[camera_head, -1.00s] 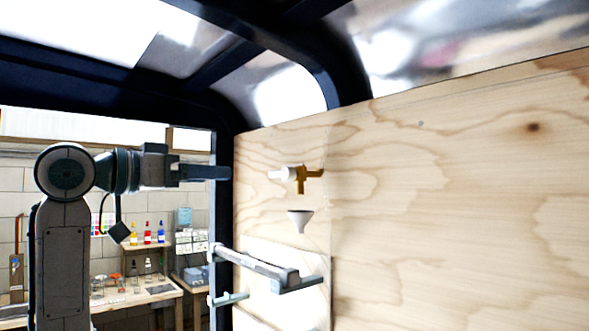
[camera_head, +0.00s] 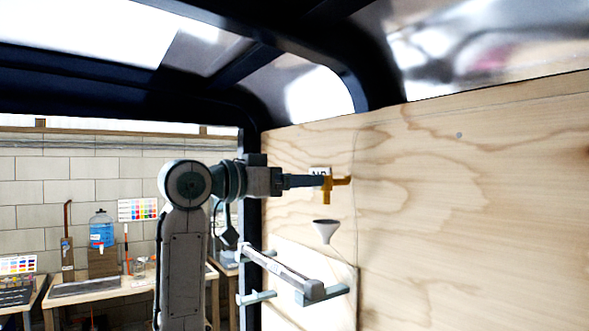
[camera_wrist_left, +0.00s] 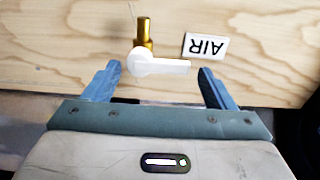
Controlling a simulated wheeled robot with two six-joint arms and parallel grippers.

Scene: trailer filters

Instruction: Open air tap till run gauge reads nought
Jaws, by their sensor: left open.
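The air tap has a brass body (camera_head: 327,190) on the plywood wall, and my left gripper (camera_head: 305,181) is right at it in the head view. In the left wrist view the brass body (camera_wrist_left: 144,32) stands above a white lever (camera_wrist_left: 160,67), which points right. My left gripper (camera_wrist_left: 159,72) is open, with the lever between its spread fingers and a gap on each side. A white AIR label (camera_wrist_left: 205,46) is right of the tap. In the head view my gripper partly covers this label (camera_head: 319,171). I see no gauge.
A white funnel (camera_head: 325,229) is on the wall below the tap. A rail on brackets (camera_head: 285,274) juts out lower down. A dark frame post (camera_head: 252,215) stands behind my left arm. The plywood to the right is clear.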

